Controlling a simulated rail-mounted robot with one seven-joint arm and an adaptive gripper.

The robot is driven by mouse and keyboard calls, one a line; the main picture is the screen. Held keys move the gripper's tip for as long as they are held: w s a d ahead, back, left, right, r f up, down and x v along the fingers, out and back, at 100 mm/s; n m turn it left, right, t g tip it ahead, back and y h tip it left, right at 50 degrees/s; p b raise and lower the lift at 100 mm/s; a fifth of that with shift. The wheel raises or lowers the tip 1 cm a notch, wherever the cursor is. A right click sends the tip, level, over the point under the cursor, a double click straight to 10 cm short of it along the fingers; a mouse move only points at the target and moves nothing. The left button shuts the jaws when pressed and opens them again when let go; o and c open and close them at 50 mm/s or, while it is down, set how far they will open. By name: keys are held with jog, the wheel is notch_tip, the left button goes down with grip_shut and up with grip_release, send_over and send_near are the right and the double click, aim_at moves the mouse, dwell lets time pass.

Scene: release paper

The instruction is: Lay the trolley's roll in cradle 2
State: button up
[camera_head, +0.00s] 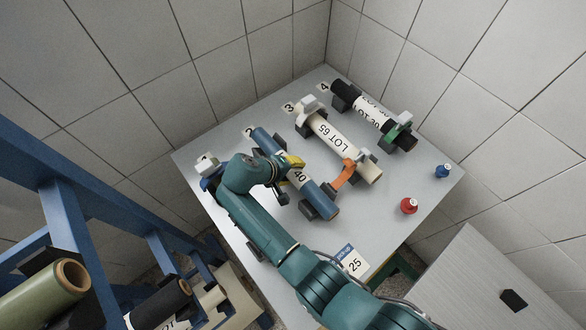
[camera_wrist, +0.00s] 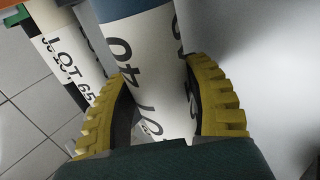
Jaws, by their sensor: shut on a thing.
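A blue roll (camera_head: 322,200) with a white label reading 40 lies lengthwise along cradle 2 (camera_head: 308,212), marked by the 2 card. I cannot tell whether it rests in the black supports or hangs just above them. My gripper (camera_head: 285,168) is shut around the roll's labelled middle. In the wrist view, the yellow ridged fingers of my gripper (camera_wrist: 165,85) stand on both sides of the roll (camera_wrist: 145,45). Parts of the cradle are hidden under the roll and my arm.
A white LOT 65 roll (camera_head: 329,132) lies in cradle 3 beside an orange clamp (camera_head: 344,176). A black roll (camera_head: 402,138) lies in cradle 4. Red (camera_head: 408,206) and blue (camera_head: 443,171) objects stand at right. A card reading 25 (camera_head: 354,263) is in front. A blue rack (camera_head: 70,215) holds rolls at left.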

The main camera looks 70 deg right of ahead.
jog(key=shift+f, duration=0.25)
dwell(0.4)
jog(key=o, duration=1.3)
jog(key=shift+o, duration=0.2)
jog(key=v, duration=1.2)
